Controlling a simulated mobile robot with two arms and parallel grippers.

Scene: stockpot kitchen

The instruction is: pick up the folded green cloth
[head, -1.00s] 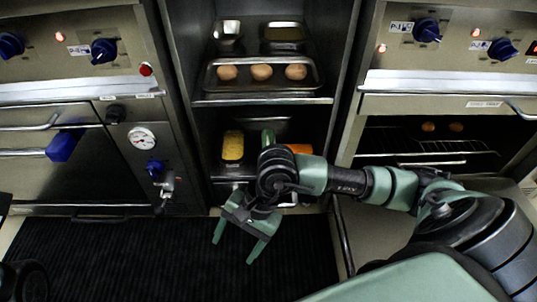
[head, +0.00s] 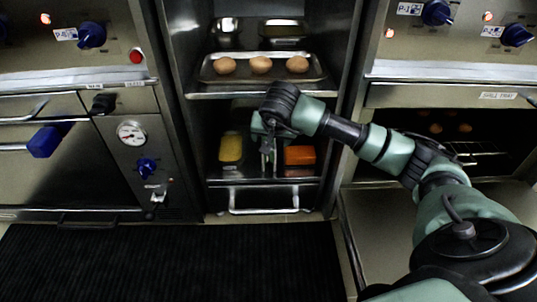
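My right gripper (head: 268,162) reaches into the lower shelf bay of the middle cabinet, fingers pointing down between a yellow item (head: 231,147) and an orange block (head: 299,155). Its fingers are small and dark here, so I cannot tell whether they are open or shut, or on anything. I cannot make out the folded green cloth; the gripper and wrist cover the middle of this shelf. My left gripper is not in view.
Above, a metal tray (head: 217,77) holds three brown round items under the cabinet's upper part. A metal handle (head: 264,210) sits below the lower shelf. An open oven (head: 490,150) is at right. The dark floor mat (head: 165,265) is clear.

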